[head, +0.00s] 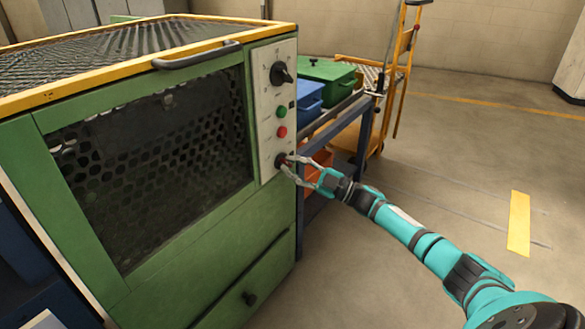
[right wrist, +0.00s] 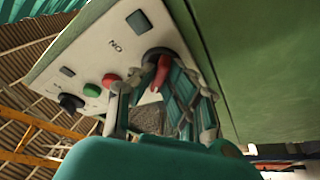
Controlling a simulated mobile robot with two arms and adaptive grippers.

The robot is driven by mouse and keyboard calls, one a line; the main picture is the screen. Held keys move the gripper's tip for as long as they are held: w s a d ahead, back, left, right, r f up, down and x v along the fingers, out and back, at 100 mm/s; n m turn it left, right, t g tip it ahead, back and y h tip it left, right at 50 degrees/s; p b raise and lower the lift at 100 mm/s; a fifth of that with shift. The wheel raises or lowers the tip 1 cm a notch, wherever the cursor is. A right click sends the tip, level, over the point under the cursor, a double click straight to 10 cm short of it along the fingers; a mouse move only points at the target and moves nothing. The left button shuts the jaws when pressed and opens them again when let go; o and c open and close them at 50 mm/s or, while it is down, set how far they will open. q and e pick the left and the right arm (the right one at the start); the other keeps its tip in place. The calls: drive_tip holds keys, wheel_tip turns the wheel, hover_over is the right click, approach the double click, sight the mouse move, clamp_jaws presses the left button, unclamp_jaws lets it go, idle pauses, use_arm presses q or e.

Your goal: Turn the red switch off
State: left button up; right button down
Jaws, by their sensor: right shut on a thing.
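The red switch (right wrist: 161,73) sits on a dark round base near the end of the pale control panel (head: 272,95) on the green furnace. The right wrist view shows it between the fingers of my right gripper (head: 288,163), which are shut on it. The gripper also fills the middle of the right wrist view (right wrist: 160,95). In the head view the fingertips hide most of the switch, at the panel's lower end. An "ON" mark (right wrist: 115,46) is upside down beside the switch. My left gripper is not in view.
The panel also holds a large black knob (head: 282,73), a green button (head: 281,112) and a red button (head: 282,132). The furnace has a mesh door (head: 160,150) with a grey handle (head: 197,55). A blue cart (head: 340,125) with bins stands behind. The floor at right is clear.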

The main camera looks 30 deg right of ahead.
drive_tip(key=shift+n, duration=0.5)
drive_tip(key=c, duration=1.4)
unclamp_jaws()
drive_tip(key=shift+o, duration=0.2)
drive_tip(key=shift+d, duration=0.1)
drive_tip(key=v, duration=1.2)
drive_tip(key=shift+r, duration=0.1)
